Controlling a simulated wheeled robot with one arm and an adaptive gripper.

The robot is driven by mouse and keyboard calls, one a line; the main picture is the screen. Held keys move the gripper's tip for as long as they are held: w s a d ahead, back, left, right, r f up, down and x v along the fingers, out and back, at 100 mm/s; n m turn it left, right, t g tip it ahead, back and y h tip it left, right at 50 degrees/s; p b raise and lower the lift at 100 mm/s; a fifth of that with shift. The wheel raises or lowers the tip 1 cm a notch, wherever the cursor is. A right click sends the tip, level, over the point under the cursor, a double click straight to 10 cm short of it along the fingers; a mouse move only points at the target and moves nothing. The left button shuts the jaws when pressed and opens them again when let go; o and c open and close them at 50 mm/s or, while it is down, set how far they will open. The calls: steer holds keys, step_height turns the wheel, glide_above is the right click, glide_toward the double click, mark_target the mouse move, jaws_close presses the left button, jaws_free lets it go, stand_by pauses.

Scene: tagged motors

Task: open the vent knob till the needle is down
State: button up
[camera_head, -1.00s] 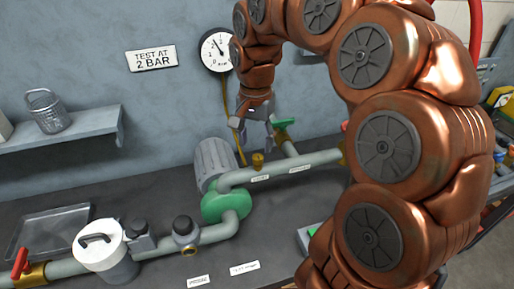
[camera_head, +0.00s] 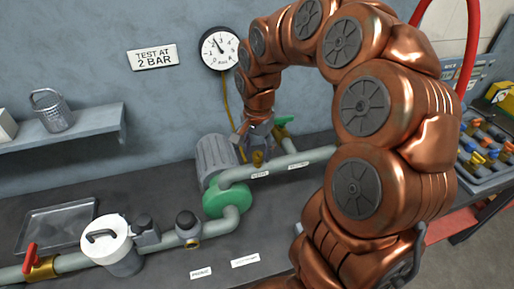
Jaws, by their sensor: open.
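A small brass knob (camera_head: 257,159) stands on top of the grey-green pipe, above a white label (camera_head: 260,175) too small to read; I take it as the vent knob. My gripper (camera_head: 258,154) is open and points down over it, its dark fingers close around or just above the knob. I cannot tell whether they touch it. The round white gauge (camera_head: 220,48) hangs on the wall, left of my arm. Its dark needle points up and to the left, off the low end of the scale.
A green-handled valve (camera_head: 284,121) is close behind my gripper. A ribbed grey cylinder (camera_head: 213,155) and a green pump-like body (camera_head: 226,199) stand left of it. A red-handled valve (camera_head: 31,257) and a white-lidded canister (camera_head: 104,236) are at far left.

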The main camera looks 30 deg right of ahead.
steer(key=shift+f, duration=0.35)
jaws_close()
stand_by(0.3)
steer(key=shift+n+b, duration=0.3)
steer(key=shift+b, duration=0.2)
steer(key=n+b, duration=0.2)
steer(key=b, duration=0.1)
steer(key=shift+f+n, duration=0.2)
steer(key=shift+n, duration=0.1)
steer(key=n+b, duration=0.4)
steer(key=n, duration=0.1)
steer(key=shift+r, duration=0.1)
steer(key=n+b, duration=0.1)
steer(key=n, duration=0.4)
steer(key=shift+r+b, duration=0.1)
steer(key=shift+b, duration=0.25)
steer(key=shift+n, duration=2.3)
